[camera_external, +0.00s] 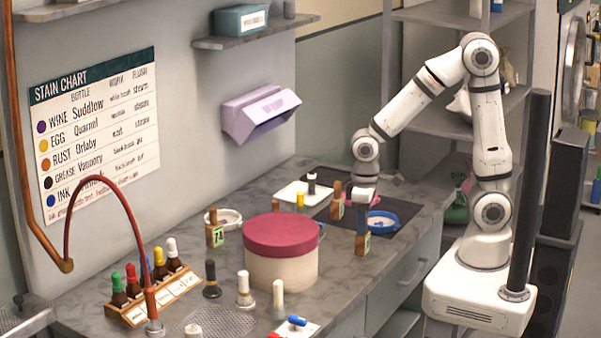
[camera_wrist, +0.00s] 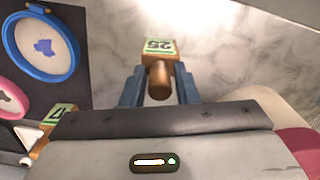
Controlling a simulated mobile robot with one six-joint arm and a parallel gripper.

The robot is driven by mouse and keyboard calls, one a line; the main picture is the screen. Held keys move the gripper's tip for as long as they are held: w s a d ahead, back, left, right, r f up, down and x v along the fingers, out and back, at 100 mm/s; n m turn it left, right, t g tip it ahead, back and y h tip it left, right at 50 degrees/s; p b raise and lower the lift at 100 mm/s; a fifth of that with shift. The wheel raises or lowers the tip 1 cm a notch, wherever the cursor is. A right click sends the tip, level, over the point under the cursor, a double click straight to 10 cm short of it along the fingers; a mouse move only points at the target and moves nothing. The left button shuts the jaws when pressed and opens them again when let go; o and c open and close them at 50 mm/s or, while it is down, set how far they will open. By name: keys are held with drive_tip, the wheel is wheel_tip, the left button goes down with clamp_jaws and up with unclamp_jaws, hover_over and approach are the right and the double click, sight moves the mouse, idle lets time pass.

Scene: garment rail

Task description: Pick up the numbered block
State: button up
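A wooden block with a round knob and a green-edged number label (camera_wrist: 158,47) is straight ahead in the wrist view. Its number appears upside down and looks like 25 or 26. The same block (camera_external: 362,244) is near the front edge of the counter in the external view, below my gripper (camera_external: 363,218). The two blue fingers of my gripper (camera_wrist: 160,88) are apart, one on each side of the knob, with a narrow gap showing. Two similar blocks are in the external view: one labelled about 74 (camera_external: 215,236) and one farther back (camera_external: 337,208), partly visible in the wrist view (camera_wrist: 52,117).
A round box with a red lid (camera_external: 281,233) stands left of the block. A blue hoop (camera_external: 382,226) lies on a dark mat behind it. A bottle rack (camera_external: 130,315), loose bottles and a white tray (camera_external: 288,193) occupy the counter.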

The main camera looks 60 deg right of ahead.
clamp_jaws()
drive_tip(key=shift+r, duration=0.15)
